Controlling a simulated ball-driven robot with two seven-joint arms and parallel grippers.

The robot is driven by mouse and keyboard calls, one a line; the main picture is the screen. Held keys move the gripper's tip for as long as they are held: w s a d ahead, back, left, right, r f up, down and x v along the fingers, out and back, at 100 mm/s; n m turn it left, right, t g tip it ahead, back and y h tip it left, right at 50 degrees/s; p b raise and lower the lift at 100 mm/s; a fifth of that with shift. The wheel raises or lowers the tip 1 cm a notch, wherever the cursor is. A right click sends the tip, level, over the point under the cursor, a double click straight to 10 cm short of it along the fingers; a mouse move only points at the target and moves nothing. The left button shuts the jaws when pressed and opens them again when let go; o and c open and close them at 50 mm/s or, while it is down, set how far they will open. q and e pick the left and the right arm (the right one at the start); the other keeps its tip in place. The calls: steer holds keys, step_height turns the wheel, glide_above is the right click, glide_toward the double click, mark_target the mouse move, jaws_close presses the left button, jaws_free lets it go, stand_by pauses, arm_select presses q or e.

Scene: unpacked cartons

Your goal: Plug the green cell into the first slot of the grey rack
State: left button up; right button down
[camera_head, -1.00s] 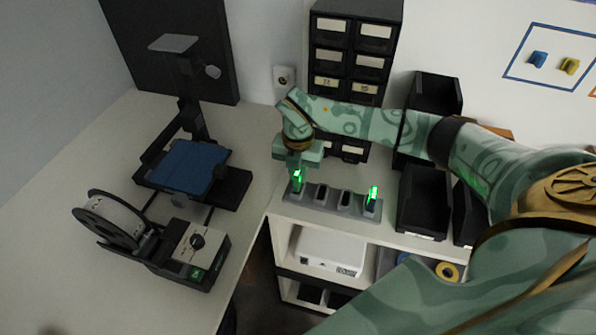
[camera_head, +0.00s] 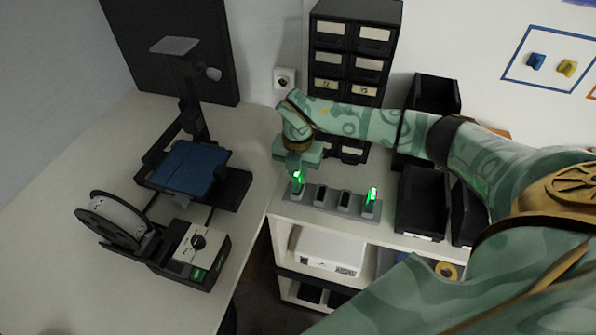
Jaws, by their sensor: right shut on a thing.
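The grey rack (camera_head: 326,203) stands on the white shelf top and has a row of slots. My right gripper (camera_head: 297,172) is over its left end, pointing down, shut on a green-lit cell (camera_head: 297,183). The cell is upright at the leftmost slot, and its lower end meets the rack; I cannot tell how deep it sits. A second green-lit cell (camera_head: 372,195) stands in the rightmost slot. The two middle slots look dark and empty. My left gripper is not in view.
Black open bins (camera_head: 423,203) stand just right of the rack. A black drawer cabinet (camera_head: 352,50) stands behind my right forearm. A 3D printer (camera_head: 189,167) and a filament spool (camera_head: 115,220) occupy the table at left. A white box (camera_head: 328,250) is on the shelf below.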

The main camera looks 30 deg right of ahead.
steer(key=shift+f, duration=0.4)
stand_by(0.6)
stand_by(0.7)
steer(key=shift+f, duration=0.55)
stand_by(0.4)
steer(key=c, duration=1.3)
jaws_free()
steer(key=shift+c, duration=0.2)
steer(key=shift+r, duration=0.15)
step_height(320, 180, up, 16)
steer(key=p, duration=0.1)
